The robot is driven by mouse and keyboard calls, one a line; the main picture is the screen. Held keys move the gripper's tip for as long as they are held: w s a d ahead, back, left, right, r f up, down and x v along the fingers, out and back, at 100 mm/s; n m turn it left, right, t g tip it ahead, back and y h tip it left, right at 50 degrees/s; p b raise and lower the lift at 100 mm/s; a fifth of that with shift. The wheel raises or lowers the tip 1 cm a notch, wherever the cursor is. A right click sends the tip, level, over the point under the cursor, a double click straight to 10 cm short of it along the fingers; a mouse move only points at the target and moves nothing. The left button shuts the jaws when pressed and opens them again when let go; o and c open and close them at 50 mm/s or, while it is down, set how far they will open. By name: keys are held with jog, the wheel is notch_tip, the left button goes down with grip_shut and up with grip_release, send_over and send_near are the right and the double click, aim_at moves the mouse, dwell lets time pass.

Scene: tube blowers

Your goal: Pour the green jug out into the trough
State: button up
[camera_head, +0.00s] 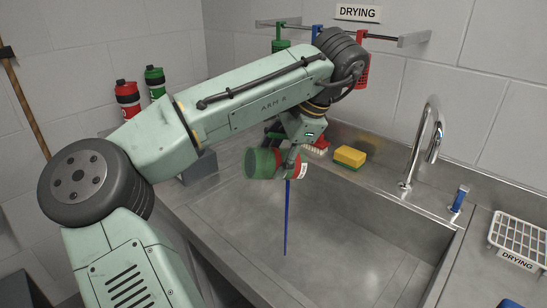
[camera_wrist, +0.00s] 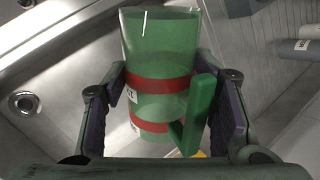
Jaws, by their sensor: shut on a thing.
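The green jug (camera_head: 262,164) is held on its side above the left part of the steel trough (camera_head: 340,240). In the wrist view the jug (camera_wrist: 160,50) is see-through green with red bands, a white label and a green handle (camera_wrist: 199,112). My gripper (camera_wrist: 163,105) is shut around the jug's body, one finger on each side. It also shows in the head view (camera_head: 284,150). A thin blue streak (camera_head: 287,220) runs straight down from beside the jug to the trough; I cannot tell for sure that it is liquid. The jug's contents are not clear.
A yellow sponge (camera_head: 349,157) lies on the back ledge, left of a curved tap (camera_head: 431,130). A drying rack (camera_head: 518,238) stands at the right. Red (camera_head: 127,100) and green (camera_head: 155,82) bottles stand at the left. A rail with hanging items is behind. The trough's right part is clear.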

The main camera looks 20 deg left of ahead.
dwell(0.5)
jog(key=shift+m+g+y, duration=0.3)
jog(key=shift+g+y, duration=0.4)
jog(key=shift+y, duration=0.1)
